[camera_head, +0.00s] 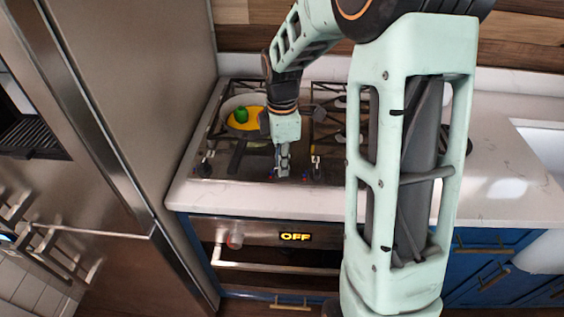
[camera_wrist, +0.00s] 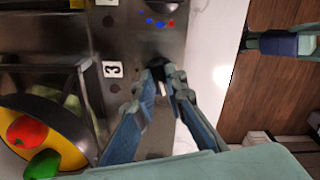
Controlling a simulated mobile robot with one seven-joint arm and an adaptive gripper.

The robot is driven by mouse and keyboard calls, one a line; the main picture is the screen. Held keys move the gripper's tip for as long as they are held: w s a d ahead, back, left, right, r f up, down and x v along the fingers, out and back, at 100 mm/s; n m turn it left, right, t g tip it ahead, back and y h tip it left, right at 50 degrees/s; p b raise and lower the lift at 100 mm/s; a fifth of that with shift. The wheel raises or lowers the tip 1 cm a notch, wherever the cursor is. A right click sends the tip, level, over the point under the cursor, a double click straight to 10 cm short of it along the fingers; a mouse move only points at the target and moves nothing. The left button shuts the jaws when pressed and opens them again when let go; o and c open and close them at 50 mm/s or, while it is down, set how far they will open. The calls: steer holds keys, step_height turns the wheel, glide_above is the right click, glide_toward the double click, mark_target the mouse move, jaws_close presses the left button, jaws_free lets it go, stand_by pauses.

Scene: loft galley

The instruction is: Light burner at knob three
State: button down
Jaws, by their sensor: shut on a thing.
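The stove (camera_head: 230,165) is a steel cooktop with a row of knobs along its front edge. In the wrist view, a dark knob (camera_wrist: 157,71) stands beside a white label marked 3 (camera_wrist: 112,69). My gripper (camera_wrist: 162,88) has its two fingertips closed around this knob, hiding part of it. In the head view my gripper (camera_head: 282,172) reaches down to the front edge of the cooktop. No flame can be made out at the burners.
A pan with a yellow inside (camera_head: 243,122) sits on the left burners, with a green vegetable (camera_head: 241,114) in it. A red vegetable (camera_wrist: 27,131) also shows there in the wrist view. The oven display (camera_head: 295,237) reads OFF. Counter lies clear at right.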

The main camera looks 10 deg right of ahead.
stand_by(0.4)
steer(key=c, duration=2)
jaws_free()
steer(key=shift+o, duration=0.2)
step_height(320, 180, up, 12)
